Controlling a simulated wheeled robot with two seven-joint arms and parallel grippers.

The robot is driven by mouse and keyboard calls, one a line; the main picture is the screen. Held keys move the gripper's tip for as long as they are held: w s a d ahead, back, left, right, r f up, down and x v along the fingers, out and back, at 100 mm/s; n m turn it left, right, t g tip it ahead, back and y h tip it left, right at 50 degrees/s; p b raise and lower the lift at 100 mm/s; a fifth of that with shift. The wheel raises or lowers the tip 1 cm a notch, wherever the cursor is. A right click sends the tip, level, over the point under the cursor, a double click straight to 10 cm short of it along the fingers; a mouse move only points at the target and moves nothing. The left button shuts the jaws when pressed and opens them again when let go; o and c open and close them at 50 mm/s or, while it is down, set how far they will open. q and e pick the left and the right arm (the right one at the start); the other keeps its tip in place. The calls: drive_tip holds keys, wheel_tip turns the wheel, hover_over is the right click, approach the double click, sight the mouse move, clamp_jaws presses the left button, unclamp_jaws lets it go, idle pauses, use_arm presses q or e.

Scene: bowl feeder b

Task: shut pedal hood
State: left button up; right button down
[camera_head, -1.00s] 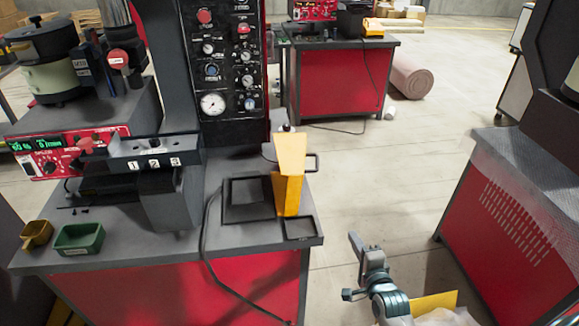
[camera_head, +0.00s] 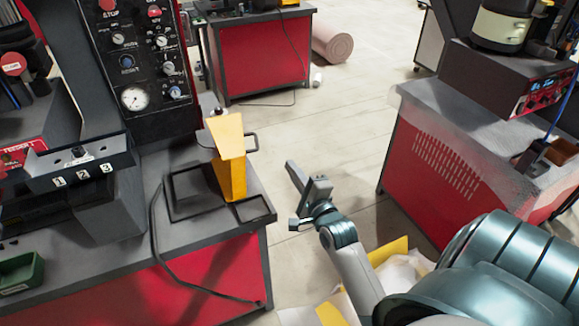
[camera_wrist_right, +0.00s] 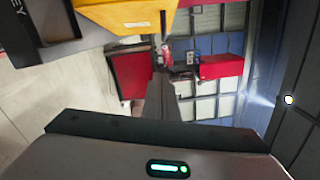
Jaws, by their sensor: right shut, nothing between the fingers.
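The yellow pedal hood (camera_head: 229,158) stands up on the near right corner of the red-fronted bench, beside a black square frame (camera_head: 178,207). Its broad face points up and towards me. I cannot tell its exact hinge angle. My right gripper (camera_head: 306,184) is to the right of the hood, beyond the bench edge and apart from it. Its fingers are shut and empty. My left gripper is not in view.
A gauge panel (camera_head: 140,60) rises behind the bench, and a black cable (camera_head: 165,260) hangs over its front. Another red bench (camera_head: 440,165) stands at right. Yellow and white material (camera_head: 400,265) lies low beneath my right arm. Open floor (camera_head: 335,115) lies between the benches.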

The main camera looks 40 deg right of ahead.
drive_tip(key=w+a+r+p, duration=0.1)
drive_tip(key=w+p, duration=0.3)
drive_tip(key=w, duration=0.6)
drive_tip(key=shift+a, duration=0.3)
drive_tip(key=shift+r, duration=0.15)
